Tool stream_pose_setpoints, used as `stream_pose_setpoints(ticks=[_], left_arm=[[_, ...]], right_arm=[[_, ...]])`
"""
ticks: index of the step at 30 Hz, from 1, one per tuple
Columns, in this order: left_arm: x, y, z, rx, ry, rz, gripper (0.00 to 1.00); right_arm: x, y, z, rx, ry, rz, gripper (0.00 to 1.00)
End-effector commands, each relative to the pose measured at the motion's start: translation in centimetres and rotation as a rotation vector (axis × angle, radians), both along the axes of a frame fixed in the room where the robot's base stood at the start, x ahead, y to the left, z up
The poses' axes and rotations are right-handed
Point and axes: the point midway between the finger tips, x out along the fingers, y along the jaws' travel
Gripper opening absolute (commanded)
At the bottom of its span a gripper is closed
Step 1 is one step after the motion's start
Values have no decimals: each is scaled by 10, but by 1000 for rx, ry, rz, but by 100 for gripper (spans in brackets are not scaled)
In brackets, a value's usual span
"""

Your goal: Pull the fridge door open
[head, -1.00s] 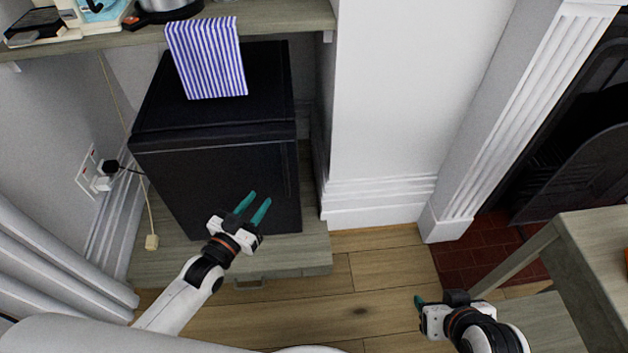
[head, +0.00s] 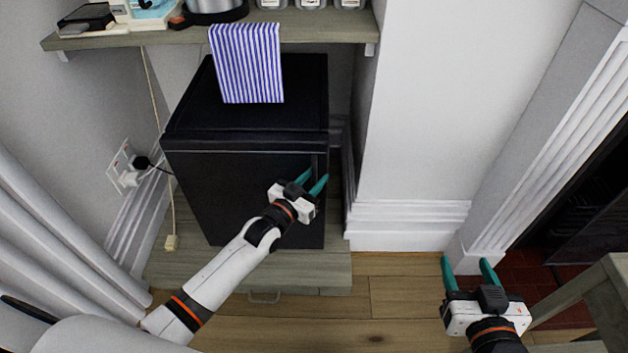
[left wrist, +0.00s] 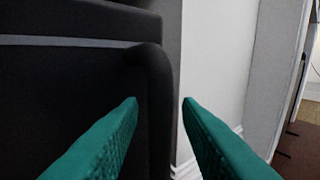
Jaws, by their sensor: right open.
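The black fridge (head: 225,185) stands on a low wooden plinth under a shelf, and its door is closed. A dark vertical handle (head: 315,162) runs along the right side of the door front. My left gripper (head: 312,182) is open in front of the door's right edge, at the handle. In the left wrist view the handle (left wrist: 158,105) shows between the two green fingers, nearer the left one, with no clear contact. My right gripper (head: 467,270) is open and empty above the floor at the right.
A striped cloth (head: 247,62) hangs from the shelf (head: 180,36) over the fridge top. A white wall (head: 430,110) stands right of the fridge, and a wooden table (head: 600,290) is at the lower right. The wooden floor (head: 400,300) before the plinth is clear.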

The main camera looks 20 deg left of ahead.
Motion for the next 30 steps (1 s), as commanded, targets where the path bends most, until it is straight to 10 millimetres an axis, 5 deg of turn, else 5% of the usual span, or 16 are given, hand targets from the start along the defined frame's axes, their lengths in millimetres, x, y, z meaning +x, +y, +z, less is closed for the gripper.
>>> stream_pose_setpoints(ticks=[10, 16, 30], left_arm=[[3, -1, 0, 0, 1, 0, 30], [2, -1, 0, 1, 1, 0, 0], [-4, 3, 0, 4, 3, -9, 0]], right_arm=[[1, 1, 3, 4, -18, 1, 55], [1, 1, 3, 4, -18, 1, 55], [-4, -2, -6, -11, 48, -2, 55]])
